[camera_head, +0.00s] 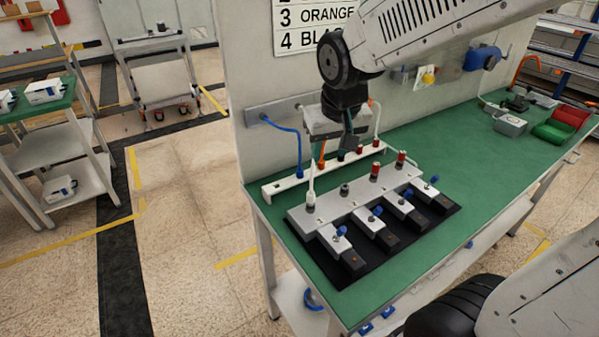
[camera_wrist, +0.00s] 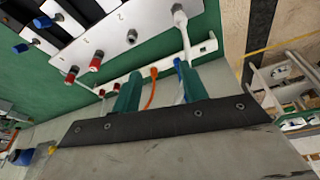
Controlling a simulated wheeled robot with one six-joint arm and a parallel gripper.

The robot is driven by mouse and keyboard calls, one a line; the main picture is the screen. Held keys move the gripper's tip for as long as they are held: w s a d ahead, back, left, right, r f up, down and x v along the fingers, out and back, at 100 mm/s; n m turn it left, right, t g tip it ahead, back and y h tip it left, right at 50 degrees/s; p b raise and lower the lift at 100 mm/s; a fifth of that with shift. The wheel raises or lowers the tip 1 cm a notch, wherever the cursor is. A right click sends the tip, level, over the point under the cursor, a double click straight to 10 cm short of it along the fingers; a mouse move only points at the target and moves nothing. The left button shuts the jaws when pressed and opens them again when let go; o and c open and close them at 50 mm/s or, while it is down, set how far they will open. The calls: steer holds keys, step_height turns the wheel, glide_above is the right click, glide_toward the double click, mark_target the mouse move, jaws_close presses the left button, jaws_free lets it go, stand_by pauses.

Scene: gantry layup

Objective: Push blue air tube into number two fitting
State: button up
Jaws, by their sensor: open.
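The blue air tube (camera_head: 299,150) hangs from a wall bracket and its end sits in the white rack (camera_head: 283,185) behind the manifold. My gripper (camera_head: 348,146) is open above the rack, to the right of the blue tube. In the wrist view, the blue tube (camera_wrist: 178,68) shows close beside the right green finger of my gripper (camera_wrist: 160,76), partly hidden. An orange tube (camera_wrist: 152,88) shows between the fingers. The number two fitting (camera_wrist: 132,37) is bare, also in the head view (camera_head: 345,190). It sits between the fitting with a white tube (camera_head: 311,190) and the red-capped fittings (camera_head: 375,171).
The manifold (camera_head: 330,209) has several blue-knobbed valves (camera_head: 377,213) along its front, on a black mat. Another white tube (camera_head: 377,123) stands at the rack's right. A wall panel rises close behind the rack.

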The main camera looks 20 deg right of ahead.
steer(key=t, duration=0.1)
glide_above(300, 163)
steer(key=s, duration=0.3)
step_height(300, 163, down, 6)
steer(key=r, duration=0.1)
steer(key=x, duration=0.8)
steer(key=shift+w+a+f, duration=0.1)
steer(key=shift+w+f, duration=0.05)
steer(key=shift+w, duration=0.1)
steer(key=shift+c, duration=0.3)
jaws_close()
